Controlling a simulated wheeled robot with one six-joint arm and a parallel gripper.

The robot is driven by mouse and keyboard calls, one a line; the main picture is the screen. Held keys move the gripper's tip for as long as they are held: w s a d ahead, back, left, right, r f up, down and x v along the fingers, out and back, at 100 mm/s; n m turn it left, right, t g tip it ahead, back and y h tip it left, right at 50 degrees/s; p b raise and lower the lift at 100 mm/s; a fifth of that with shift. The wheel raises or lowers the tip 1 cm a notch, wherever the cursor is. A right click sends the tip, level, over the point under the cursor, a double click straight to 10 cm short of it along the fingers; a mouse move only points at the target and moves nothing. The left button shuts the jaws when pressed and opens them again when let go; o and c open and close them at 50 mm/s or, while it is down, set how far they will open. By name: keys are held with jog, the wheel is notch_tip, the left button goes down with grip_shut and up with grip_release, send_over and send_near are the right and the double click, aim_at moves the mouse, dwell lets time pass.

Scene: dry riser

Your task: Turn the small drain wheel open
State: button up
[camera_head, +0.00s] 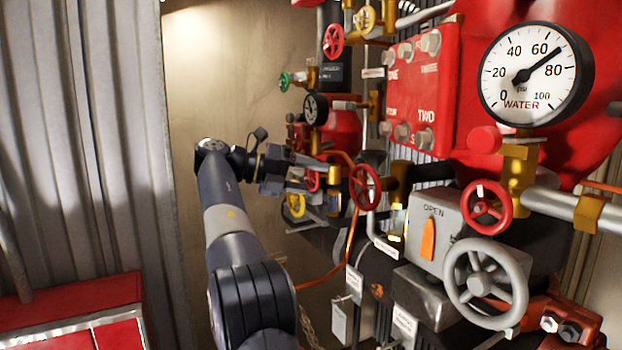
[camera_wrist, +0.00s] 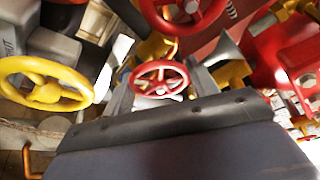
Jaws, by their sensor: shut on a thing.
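A small red wheel (camera_wrist: 160,78) sits between the two fingers of my gripper (camera_wrist: 161,88) in the wrist view. The fingers close on its rim from either side, and the wheel faces the camera. In the head view my gripper (camera_head: 313,174) reaches in from the left among the pipes, and part of the same small red wheel (camera_head: 312,181) shows beside the fingers. Much of the wheel is hidden there by the gripper. I cannot read a label naming it the drain wheel, nor tell how far it is turned.
A yellow wheel (camera_wrist: 45,85) is close at left in the wrist view. A larger red wheel (camera_wrist: 184,12) is just above. In the head view a red wheel (camera_head: 365,187), a grey wheel (camera_head: 484,283) and a pressure gauge (camera_head: 535,75) stand right. Free room lies left, by the wall.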

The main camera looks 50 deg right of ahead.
jog(key=shift+f, duration=0.1)
dwell(0.4)
jog(key=o, duration=1)
